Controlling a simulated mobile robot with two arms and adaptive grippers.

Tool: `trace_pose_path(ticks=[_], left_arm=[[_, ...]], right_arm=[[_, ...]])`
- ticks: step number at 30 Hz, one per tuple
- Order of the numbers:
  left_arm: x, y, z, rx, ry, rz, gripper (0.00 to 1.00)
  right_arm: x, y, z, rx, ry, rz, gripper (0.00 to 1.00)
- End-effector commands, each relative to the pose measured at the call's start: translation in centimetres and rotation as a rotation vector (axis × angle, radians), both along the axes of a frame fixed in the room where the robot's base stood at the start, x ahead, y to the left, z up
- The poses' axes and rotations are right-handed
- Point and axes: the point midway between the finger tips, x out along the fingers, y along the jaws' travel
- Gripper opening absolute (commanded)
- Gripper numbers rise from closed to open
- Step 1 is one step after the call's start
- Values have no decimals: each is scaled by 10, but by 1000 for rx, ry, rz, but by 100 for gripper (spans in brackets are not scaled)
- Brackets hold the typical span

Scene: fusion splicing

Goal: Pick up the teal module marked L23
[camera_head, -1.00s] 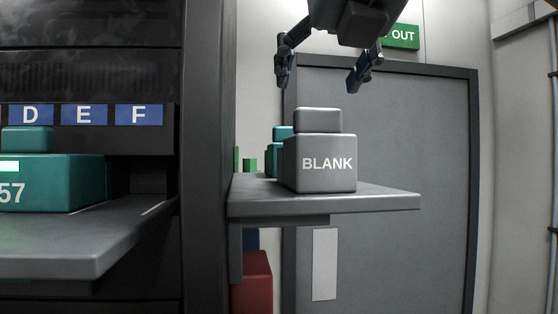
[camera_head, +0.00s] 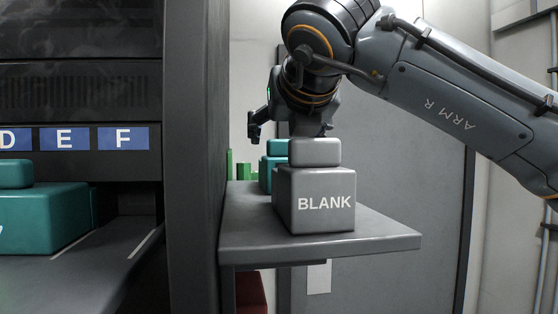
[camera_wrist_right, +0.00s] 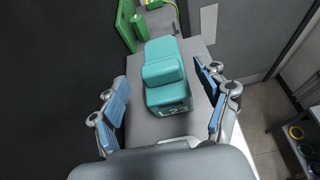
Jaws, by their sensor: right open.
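The teal module (camera_wrist_right: 166,78), a block with a smaller raised block on it, stands on the grey shelf. Its white marking, which looks like L23, faces the wrist. In the head view the teal module (camera_head: 266,172) is mostly hidden behind the grey BLANK module (camera_head: 315,202). My right gripper (camera_wrist_right: 163,92) is open, with one blue-padded finger on each side of the teal module and gaps on both sides. In the head view the right gripper (camera_head: 290,132) is just above and behind the BLANK module, its right finger partly hidden. My left gripper is not in view.
The grey shelf (camera_head: 385,239) has free room right of the BLANK module. Green pieces (camera_wrist_right: 127,22) stand beyond the teal module. A dark rack (camera_head: 195,150) with blue D, E, F labels borders the left. Another teal module (camera_head: 45,218) sits on the rack's tray.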

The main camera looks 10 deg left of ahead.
Motion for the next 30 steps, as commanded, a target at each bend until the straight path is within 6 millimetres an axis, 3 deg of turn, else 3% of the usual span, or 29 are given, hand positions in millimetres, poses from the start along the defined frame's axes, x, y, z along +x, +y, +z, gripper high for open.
trace_pose_path(ticks=[1,4,15,26,27,30], left_arm=[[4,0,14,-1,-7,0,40],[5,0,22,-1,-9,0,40],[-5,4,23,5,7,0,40],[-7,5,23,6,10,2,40],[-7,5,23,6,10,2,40],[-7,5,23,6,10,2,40]], right_arm=[[6,3,3,-2,2,0,75],[17,8,-3,-1,3,0,75],[25,12,-11,0,0,1,75],[25,11,-11,0,0,1,4],[25,11,-11,0,1,1,0],[25,11,-10,2,0,1,0]])
